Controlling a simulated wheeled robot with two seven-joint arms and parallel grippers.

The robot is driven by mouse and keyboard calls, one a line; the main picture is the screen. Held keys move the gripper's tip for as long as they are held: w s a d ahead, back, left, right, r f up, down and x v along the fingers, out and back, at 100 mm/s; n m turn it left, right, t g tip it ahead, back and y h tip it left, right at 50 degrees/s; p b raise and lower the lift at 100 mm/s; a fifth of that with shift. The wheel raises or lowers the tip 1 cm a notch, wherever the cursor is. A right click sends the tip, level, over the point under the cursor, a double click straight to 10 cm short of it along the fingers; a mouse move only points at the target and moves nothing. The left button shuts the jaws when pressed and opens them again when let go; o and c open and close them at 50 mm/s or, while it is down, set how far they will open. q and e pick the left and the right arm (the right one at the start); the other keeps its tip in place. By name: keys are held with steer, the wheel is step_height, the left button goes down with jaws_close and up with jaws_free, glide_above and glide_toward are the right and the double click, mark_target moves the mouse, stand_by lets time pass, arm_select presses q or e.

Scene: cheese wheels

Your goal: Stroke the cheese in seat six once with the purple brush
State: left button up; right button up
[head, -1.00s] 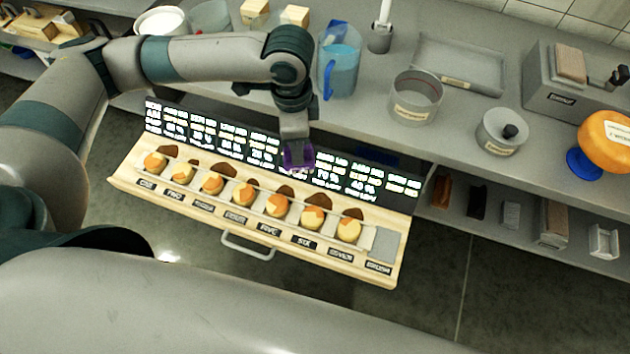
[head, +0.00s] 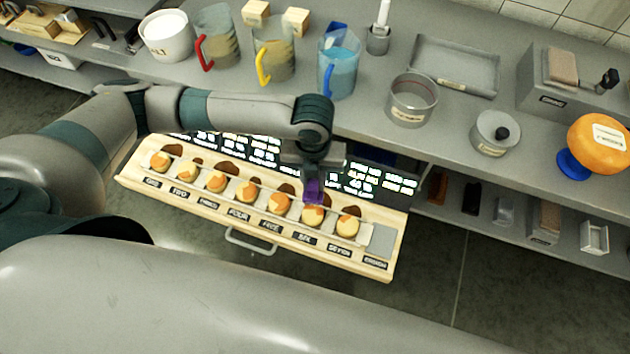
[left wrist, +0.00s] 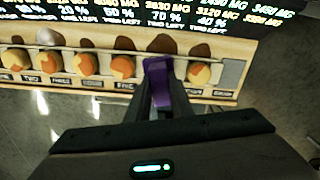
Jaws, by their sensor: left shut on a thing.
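My left gripper (head: 314,180) is shut on the purple brush (head: 314,192) and holds it upright at the seat six cheese (head: 312,215). That cheese is a small yellow and orange wheel above the SIX label, its top partly covered by the brush. I cannot tell whether the brush touches it. In the left wrist view the purple brush (left wrist: 158,82) stands between the fingers and hides seat six. The seat five cheese (head: 280,206) and the seat seven cheese (head: 347,226) flank it. My right gripper is not in view.
The wooden rack (head: 160,192) holds a row of cheeses with a thin rail along it and a dark sign board (head: 385,180) behind.

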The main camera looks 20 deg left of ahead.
arm_select(q)
steer(key=m, duration=0.1)
steer(key=f+m, duration=0.1)
steer(key=shift+s+d+m, duration=0.25)
steer(key=shift+s+m, duration=0.05)
step_height(320, 180, down, 4)
steer(key=b, duration=0.3)
steer(key=shift+b, duration=0.35)
steer(key=shift+f, duration=0.15)
steer(key=shift+f+b, duration=0.35)
steer(key=shift+b, duration=0.05)
stand_by(0.8)
steer(key=shift+s, duration=0.1)
